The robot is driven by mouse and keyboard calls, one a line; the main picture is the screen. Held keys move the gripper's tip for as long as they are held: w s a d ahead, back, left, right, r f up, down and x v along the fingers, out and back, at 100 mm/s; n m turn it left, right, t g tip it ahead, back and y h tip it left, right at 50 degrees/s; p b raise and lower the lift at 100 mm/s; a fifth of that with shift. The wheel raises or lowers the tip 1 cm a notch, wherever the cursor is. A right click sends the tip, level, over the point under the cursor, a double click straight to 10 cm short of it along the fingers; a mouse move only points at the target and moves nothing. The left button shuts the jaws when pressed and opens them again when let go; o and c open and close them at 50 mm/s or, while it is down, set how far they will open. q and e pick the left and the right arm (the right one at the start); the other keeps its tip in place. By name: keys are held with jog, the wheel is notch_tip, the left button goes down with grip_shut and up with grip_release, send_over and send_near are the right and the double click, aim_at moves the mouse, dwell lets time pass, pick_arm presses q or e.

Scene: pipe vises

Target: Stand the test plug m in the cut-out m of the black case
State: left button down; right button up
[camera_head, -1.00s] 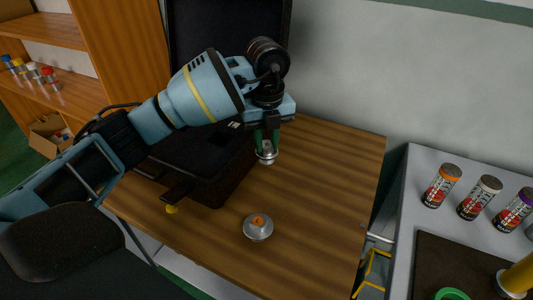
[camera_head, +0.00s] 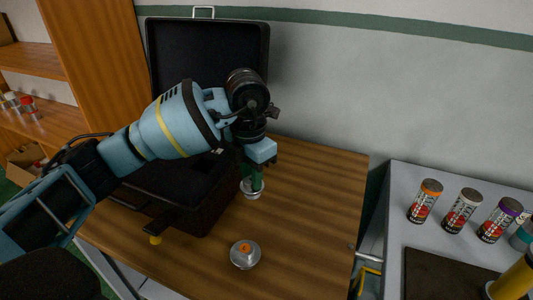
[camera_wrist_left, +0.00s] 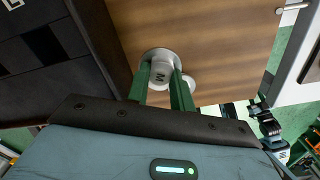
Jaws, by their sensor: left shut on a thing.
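My left gripper (camera_head: 252,182) is shut on the test plug m (camera_head: 253,194), a grey metal piece with a wide round flange. In the left wrist view the plug (camera_wrist_left: 160,74) sits between the green fingers and shows an "M". The gripper holds it just right of the black case (camera_head: 205,212), over or near the wooden table; I cannot tell its exact height. The case stands open with its lid (camera_head: 210,60) up. My arm hides much of its inside. The left wrist view shows the case's dark insert (camera_wrist_left: 45,42) at left; cut-out m cannot be made out. My right gripper is out of view.
A second round metal plug (camera_head: 244,256) with an orange top stands on the wooden table (camera_head: 310,200) near the front. The table's right part is clear. A grey bench (camera_head: 400,200) with several labelled cans stands at right. A wooden shelf (camera_head: 95,60) is at left.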

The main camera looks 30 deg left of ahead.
aim_at(249, 195)
pick_arm(q)
jog(key=m, duration=0.1)
jog(key=s+m, duration=0.1)
jog(key=m, duration=0.2)
jog(key=shift+s+d+f, duration=0.1)
jog(key=shift+s+d, duration=0.05)
jog(key=shift+d, duration=0.1)
jog(key=m, duration=0.3)
jog(key=s+m, duration=0.1)
jog(key=shift+s+d+f, duration=0.1)
jog(key=shift+d, duration=0.2)
jog(key=s+m, duration=0.1)
jog(key=m, duration=0.4)
jog(key=s+d+m, duration=0.1)
jog(key=m, duration=0.2)
jog(key=shift+s+f, duration=0.25)
jog(key=shift+s, duration=0.05)
jog(key=s+m, duration=0.1)
jog(key=m, duration=0.4)
jog(key=s+d+m, duration=0.1)
jog(key=s+m, duration=0.1)
jog(key=m, duration=0.3)
jog(key=s+f+m, duration=0.1)
jog(key=s+m, duration=0.1)
jog(key=m, duration=0.3)
jog(key=shift+s+d+m, duration=0.2)
jog(key=shift+s+m, duration=0.05)
jog(key=shift+m, duration=0.05)
jog(key=shift+a, duration=0.15)
